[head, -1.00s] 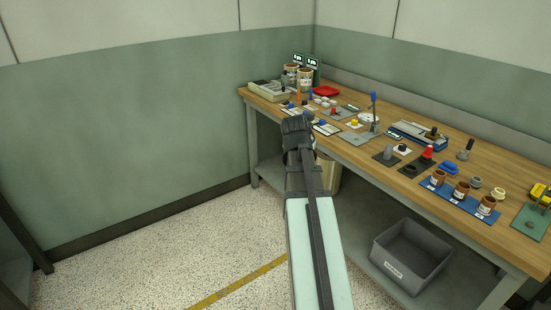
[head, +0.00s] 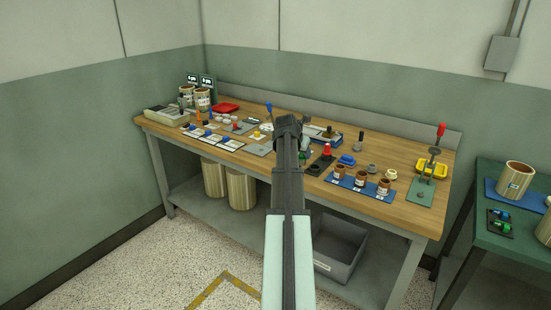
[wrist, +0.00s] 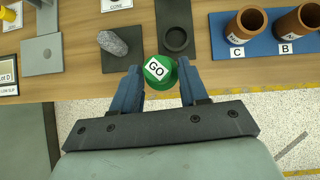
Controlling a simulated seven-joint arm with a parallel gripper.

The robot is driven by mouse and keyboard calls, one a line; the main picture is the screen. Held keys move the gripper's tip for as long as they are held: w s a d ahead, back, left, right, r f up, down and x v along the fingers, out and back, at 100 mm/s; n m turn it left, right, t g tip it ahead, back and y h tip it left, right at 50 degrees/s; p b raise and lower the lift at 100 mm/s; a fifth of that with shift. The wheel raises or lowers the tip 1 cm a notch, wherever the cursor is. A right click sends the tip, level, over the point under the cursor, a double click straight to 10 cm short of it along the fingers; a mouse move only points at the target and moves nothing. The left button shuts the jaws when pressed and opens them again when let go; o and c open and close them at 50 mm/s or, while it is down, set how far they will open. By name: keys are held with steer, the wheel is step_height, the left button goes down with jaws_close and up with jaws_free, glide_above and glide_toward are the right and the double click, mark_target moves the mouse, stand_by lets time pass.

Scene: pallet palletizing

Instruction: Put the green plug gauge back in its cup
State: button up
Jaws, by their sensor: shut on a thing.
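The green plug gauge (wrist: 158,70), with a white GO label on its end, is between the fingertips of my gripper (wrist: 160,80) in the wrist view. My gripper is shut on it. A round black cup (wrist: 176,38) stands on a dark pad (wrist: 172,12) just beyond the gauge, slightly right of it in the picture. The cup looks empty. The gauge overlaps the pad's near edge in the picture; its height above the bench cannot be told.
A grey lump (wrist: 113,41) sits on another dark pad left of the cup. Brown cups marked C (wrist: 246,24) and B (wrist: 296,20) stand on a blue base to the right. The wooden bench (head: 400,161) is crowded. A green table (head: 485,254) stands at the right.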

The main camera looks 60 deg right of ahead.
steer(key=s+d+r+m+g+y, duration=0.1)
steer(key=d+r+m+g, duration=0.1)
steer(key=d+m+g, duration=0.3)
steer(key=d+m, duration=0.2)
steer(key=m, duration=0.1)
steer(key=shift+s+d+m+g+y, duration=0.2)
steer(key=shift+s+m+g+y, duration=0.1)
steer(key=shift+m+y, duration=0.1)
steer(key=shift+f, duration=0.2)
steer(key=shift+f, duration=2.15)
steer(key=shift+f, duration=1.45)
steer(key=o, duration=1.1)
steer(key=shift+w+a, duration=0.1)
